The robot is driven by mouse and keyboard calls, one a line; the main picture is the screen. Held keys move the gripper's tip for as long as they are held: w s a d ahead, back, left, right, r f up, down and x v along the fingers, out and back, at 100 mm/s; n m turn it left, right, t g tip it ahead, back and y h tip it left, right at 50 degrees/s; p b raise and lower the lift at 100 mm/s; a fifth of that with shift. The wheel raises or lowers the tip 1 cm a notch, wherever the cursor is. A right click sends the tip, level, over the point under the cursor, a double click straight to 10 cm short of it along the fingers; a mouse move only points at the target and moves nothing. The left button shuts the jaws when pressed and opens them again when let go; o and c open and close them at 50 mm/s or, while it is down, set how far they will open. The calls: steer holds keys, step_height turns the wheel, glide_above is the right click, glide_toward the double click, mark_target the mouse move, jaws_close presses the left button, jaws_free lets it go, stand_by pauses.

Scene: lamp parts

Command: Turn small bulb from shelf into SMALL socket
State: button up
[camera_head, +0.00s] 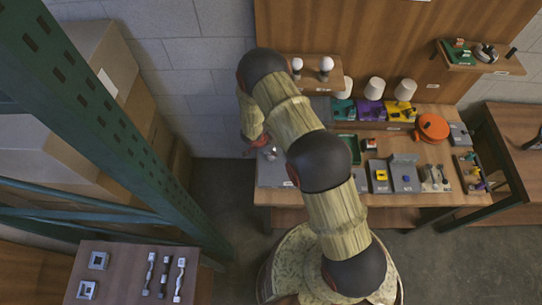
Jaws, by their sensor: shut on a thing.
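My gripper (262,144) is low at the left end of the bench, partly hidden behind my own arm. It is shut on a small pale thing (271,153) that looks like the small bulb, though its outline is hard to make out. The thing is over or at a grey plate (270,178) at the bench's left end. I cannot tell whether it touches a socket; no socket shows clearly there. Two white bulbs stand upright on the wooden shelf (312,85): a smaller one (297,64) on the left and a larger one (326,64) on the right. My arm hides the shelf's left part.
An orange round thing (432,127) and grey fixtures (403,174) are to the right. A green metal rack (85,90) with boxes stands at left. A side table (135,268) holds metal parts.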

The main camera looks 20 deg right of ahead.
steer(key=shift+s+m+g+p, duration=0.2)
steer(key=shift+m+g+p, duration=0.2)
steer(key=shift+m+p, duration=1.15)
steer(key=shift+f+m+g+h+p, duration=0.25)
steer(key=shift+m+g+p, duration=0.3)
steer(key=shift+m, duration=0.5)
steer(key=shift+s+m+g, duration=0.1)
steer(key=shift+m+g, duration=0.25)
steer(key=shift+m, duration=0.55)
steer(key=shift+d, duration=0.1)
steer(key=o, duration=0.5)
steer(key=shift+m+g+b, duration=0.3)
steer(key=shift+m, duration=0.3)
steer(key=o, duration=0.6)
steer(key=shift+r, duration=0.1)
steer(key=shift+c, duration=0.2)
steer(key=shift+r, duration=0.1)
